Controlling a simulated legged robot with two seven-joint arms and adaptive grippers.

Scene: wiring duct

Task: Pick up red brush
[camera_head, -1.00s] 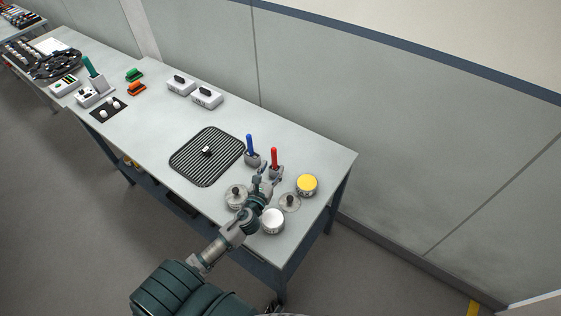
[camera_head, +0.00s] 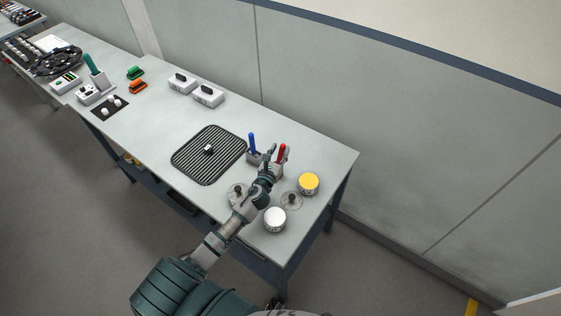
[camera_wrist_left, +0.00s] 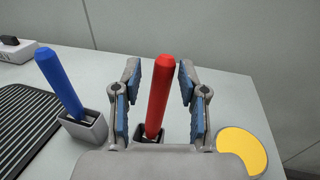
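The red brush (camera_head: 282,153) stands upright in a small grey holder (camera_head: 278,172) near the right end of the table. In the left wrist view the red brush handle (camera_wrist_left: 158,98) rises between the two blue-padded fingers of my left gripper (camera_wrist_left: 156,96), with a gap on each side. My left gripper also shows at the brush in the head view (camera_head: 279,152). It is open, and its fingers do not touch the handle. The lower end of the brush is in the holder, partly hidden by the gripper body. My right gripper is not in view.
A blue brush (camera_wrist_left: 60,82) leans in its own grey holder (camera_wrist_left: 83,130) just left. A yellow-topped can (camera_head: 308,184) and a white-topped can (camera_head: 275,219) stand near, with clear lids beside them. A black ribbed mat (camera_head: 190,165) lies to the left.

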